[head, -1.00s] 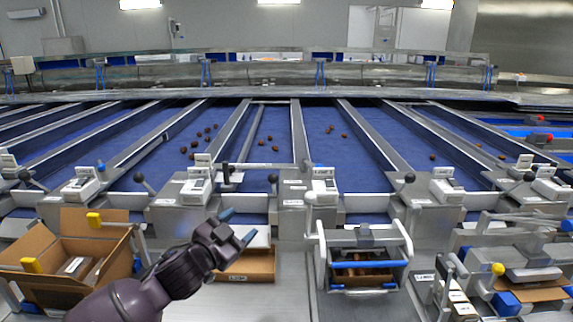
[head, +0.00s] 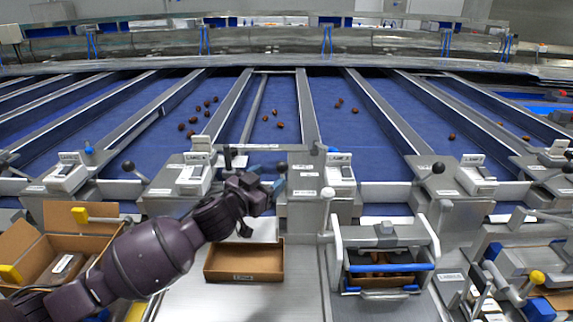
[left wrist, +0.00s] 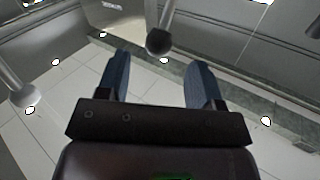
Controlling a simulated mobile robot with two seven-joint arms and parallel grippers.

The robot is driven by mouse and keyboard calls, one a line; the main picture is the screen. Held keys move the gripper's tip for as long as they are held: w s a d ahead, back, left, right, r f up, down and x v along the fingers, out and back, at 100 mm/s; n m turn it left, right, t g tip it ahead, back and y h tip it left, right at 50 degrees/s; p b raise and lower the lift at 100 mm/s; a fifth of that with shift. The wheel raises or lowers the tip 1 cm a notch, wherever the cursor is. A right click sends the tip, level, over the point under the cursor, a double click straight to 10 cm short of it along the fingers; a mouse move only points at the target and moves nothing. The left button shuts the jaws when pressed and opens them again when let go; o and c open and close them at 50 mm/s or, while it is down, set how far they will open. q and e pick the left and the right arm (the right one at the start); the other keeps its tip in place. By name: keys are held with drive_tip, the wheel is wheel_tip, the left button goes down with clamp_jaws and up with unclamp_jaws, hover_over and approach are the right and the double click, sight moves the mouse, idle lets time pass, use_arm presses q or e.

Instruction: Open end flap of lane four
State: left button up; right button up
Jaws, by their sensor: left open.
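My left gripper (head: 275,186) is open and empty, with blue fingertips, in front of the lane ends near the middle of the head view. A black ball knob (head: 282,167) on a lever sits right at its fingertips. In the left wrist view the dark knob (left wrist: 159,41) and its rod show just beyond and between the two open fingers (left wrist: 158,85); I see no contact. The end flap is hard to make out behind the gripper, and the lane number is not readable. My right gripper is not in view.
A white ball knob (head: 327,193) stands just right of the gripper; it also shows in the left wrist view (left wrist: 22,95). Below are an open shallow cardboard box (head: 245,277) and a metal-framed station (head: 385,245). Several dates lie on the blue lanes (head: 385,140).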

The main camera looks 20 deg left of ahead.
sight(286, 165)
use_arm(q)
drive_tip(key=x, duration=0.8)
drive_tip(key=shift+w, duration=0.1)
clamp_jaws()
